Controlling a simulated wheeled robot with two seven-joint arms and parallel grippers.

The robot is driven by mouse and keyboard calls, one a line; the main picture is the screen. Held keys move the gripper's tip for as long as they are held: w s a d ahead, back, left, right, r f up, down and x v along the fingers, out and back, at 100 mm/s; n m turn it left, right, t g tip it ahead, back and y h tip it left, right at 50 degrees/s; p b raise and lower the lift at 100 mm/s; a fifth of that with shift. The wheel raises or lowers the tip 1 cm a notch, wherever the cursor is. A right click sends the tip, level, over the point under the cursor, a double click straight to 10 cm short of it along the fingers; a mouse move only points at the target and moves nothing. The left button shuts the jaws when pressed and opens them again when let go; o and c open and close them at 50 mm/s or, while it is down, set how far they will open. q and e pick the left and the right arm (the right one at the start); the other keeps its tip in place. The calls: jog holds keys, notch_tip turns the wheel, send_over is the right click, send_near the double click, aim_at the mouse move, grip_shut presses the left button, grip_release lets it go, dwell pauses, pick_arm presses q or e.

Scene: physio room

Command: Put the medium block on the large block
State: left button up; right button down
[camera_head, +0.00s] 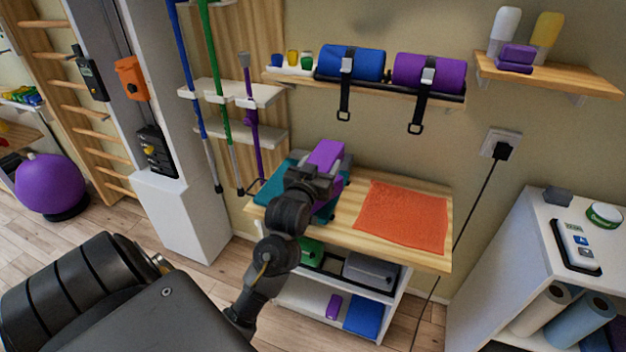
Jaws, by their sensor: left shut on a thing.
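A purple block (326,154), which appears to be the medium block, is at my left gripper (315,178) over the left end of the wooden tabletop. My left gripper is shut on it, and my arm hides its near side. A teal thing (268,192), which may be the large block, shows below and on both sides of the gripper. Most of it is covered, so I cannot tell whether the purple block touches it. My right gripper is not in view.
An orange towel (403,216) covers the right of the wooden table (362,242). A wall shelf with blue (351,62) and purple rolls (429,72) hangs above. Poles (217,95) stand left of the table. A white cabinet (529,232) stands at the right.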

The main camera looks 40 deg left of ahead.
pick_arm(q)
jog(key=w+a+f, duration=0.1)
jog(key=a+f, duration=0.1)
jog(key=w+a+f, duration=0.1)
jog(key=a+f, duration=0.1)
jog(key=w+a+f, duration=0.2)
jog(key=shift+f, duration=0.35)
jog(key=f+p, duration=0.1)
jog(key=f, duration=0.2)
jog(key=shift+a, duration=0.2)
jog(key=shift+f, duration=0.2)
jog(key=shift+f, duration=0.2)
jog(key=o, duration=1)
jog(key=shift+r, duration=0.1)
